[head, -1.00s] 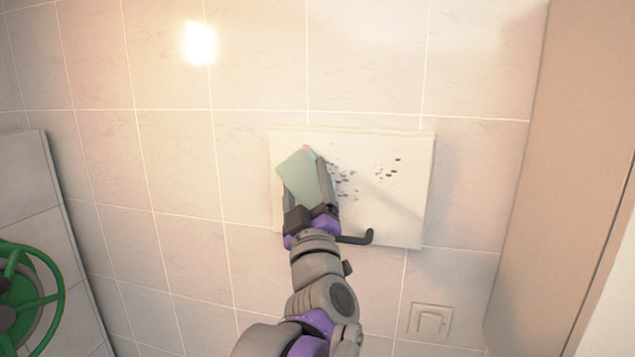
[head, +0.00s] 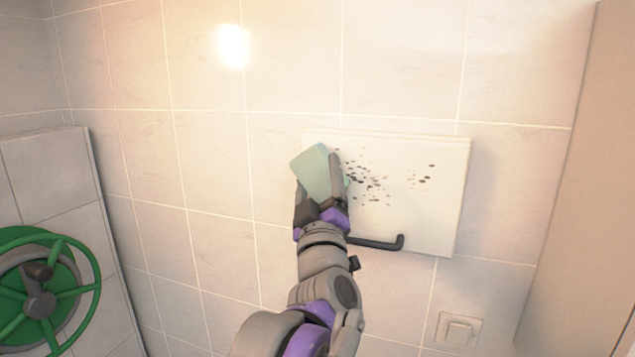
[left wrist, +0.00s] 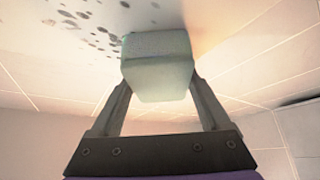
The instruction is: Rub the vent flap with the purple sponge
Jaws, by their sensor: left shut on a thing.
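The vent flap (head: 430,215) is a pale, flat panel on the tiled wall, with dark specks on its left and upper right and a dark handle (head: 375,243) at its lower edge. My left gripper (head: 320,180) is shut on a pale green sponge (head: 312,168); no purple sponge is in view. The sponge is at the flap's left edge, partly beyond it. In the left wrist view the sponge (left wrist: 158,70) sits between both fingers, close to the speckled flap (left wrist: 150,15). I cannot tell whether it touches. My right gripper is not in view.
A green handwheel (head: 45,290) stands at the lower left by a tiled partition (head: 50,180). A light switch (head: 458,330) is below the flap. A beige upright panel (head: 575,200) stands at the right. The tiled wall left of the flap is bare.

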